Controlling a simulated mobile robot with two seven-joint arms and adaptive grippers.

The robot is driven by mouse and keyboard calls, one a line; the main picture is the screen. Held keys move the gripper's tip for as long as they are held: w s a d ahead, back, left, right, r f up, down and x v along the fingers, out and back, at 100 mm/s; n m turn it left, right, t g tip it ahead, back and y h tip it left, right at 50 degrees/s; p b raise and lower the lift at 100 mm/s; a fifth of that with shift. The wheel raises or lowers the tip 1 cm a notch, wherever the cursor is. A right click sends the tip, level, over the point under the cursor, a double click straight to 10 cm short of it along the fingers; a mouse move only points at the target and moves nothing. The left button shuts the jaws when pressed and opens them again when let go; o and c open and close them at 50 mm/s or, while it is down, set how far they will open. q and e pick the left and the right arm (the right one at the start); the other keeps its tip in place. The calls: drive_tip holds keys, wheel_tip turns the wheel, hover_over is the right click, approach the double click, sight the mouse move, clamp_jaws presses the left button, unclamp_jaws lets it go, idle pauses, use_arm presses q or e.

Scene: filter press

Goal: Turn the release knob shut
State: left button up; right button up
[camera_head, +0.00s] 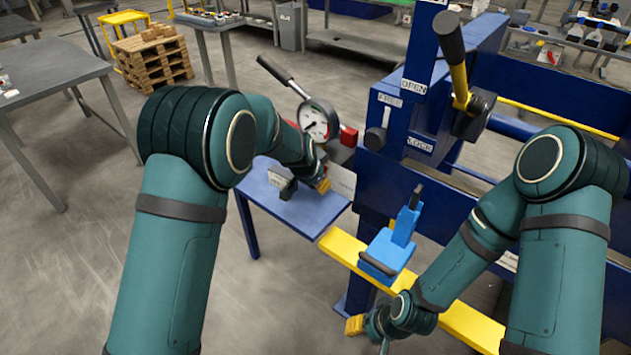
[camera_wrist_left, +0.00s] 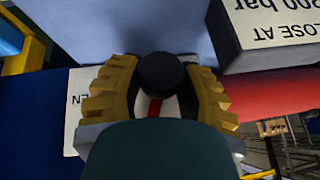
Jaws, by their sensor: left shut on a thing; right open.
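The release knob (camera_wrist_left: 163,72) shows in the left wrist view as a round black knob between two ridged yellow finger pads. My left gripper (camera_wrist_left: 160,90) is shut on it, one pad at each side. In the head view my left gripper (camera_head: 320,178) is beside the pump unit, below the round pressure gauge (camera_head: 318,122); the knob is hidden there by my arm and gripper. My right gripper (camera_head: 366,332) is open, low by the yellow beam, and seems empty; its fingers are only partly seen.
The small blue table (camera_head: 300,212) stands under the pump unit. A black pump lever (camera_head: 280,74) sticks up behind the gauge. The blue press frame (camera_head: 400,120) has a yellow lever (camera_head: 460,80). A blue clamp-like part (camera_head: 392,248) sits above the yellow beam (camera_head: 470,325).

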idle(0.3)
use_arm(q)
drive_tip(key=o, duration=0.9)
drive_tip(key=v, duration=1.2)
drive_tip(key=shift+w+a, duration=0.1)
drive_tip(key=shift+a, duration=0.05)
